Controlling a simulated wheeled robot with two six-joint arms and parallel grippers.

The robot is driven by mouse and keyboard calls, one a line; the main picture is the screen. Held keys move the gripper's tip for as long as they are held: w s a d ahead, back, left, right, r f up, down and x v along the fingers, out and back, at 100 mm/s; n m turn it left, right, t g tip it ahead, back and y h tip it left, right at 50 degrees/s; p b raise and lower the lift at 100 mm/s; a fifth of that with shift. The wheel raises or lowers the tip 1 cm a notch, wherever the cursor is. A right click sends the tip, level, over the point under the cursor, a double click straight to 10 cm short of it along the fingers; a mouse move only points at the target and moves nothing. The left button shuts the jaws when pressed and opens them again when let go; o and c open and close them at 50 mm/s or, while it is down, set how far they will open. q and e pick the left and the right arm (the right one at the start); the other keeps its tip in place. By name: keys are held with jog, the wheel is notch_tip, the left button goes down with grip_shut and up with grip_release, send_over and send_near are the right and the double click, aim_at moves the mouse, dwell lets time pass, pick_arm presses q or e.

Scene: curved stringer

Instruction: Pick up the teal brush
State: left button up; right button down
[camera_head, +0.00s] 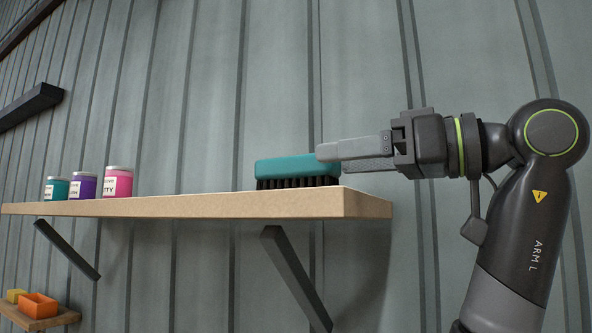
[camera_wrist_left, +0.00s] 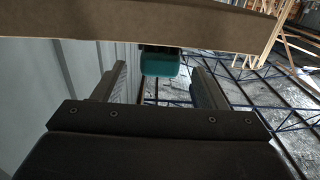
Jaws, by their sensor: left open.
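The teal brush (camera_head: 290,166) rests bristles down near the right end of a wooden shelf (camera_head: 200,206) in the head view. My left gripper (camera_head: 329,159) reaches in from the right at the brush's height, its fingertips at the brush's right end and overlapping it in the picture. In the left wrist view the brush (camera_wrist_left: 160,62) shows end-on beyond and between the two spread fingers (camera_wrist_left: 160,76). The left gripper is open and holds nothing. I cannot tell whether a finger touches the brush. My right gripper is not in view.
A pink can (camera_head: 118,182), a purple can (camera_head: 83,187) and a teal can (camera_head: 56,188) stand at the shelf's left. A black bracket (camera_head: 292,275) supports the shelf. An orange bin (camera_head: 38,305) sits on a lower shelf. The shelf edge (camera_wrist_left: 130,25) crosses the wrist view's top.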

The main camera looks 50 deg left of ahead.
aim_at(303, 162)
pick_arm(q)
jog(key=shift+s+a, duration=0.1)
jog(key=shift+a, duration=0.8)
jog(key=shift+s+a+r+p, duration=0.15)
jog(key=shift+s+a+p, duration=0.15)
jog(key=shift+a+p, duration=0.35)
jog(key=p+x, duration=0.1)
jog(key=x, duration=0.2)
jog(key=shift+p, duration=0.35)
jog(key=shift+s+a, duration=0.15)
jog(key=shift+a, duration=0.25)
jog(key=shift+d, duration=0.15)
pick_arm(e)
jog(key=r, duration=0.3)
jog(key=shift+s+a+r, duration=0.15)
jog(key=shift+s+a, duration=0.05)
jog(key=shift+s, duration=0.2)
pick_arm(q)
jog(key=shift+d, duration=0.1)
jog(key=c, duration=1.2)
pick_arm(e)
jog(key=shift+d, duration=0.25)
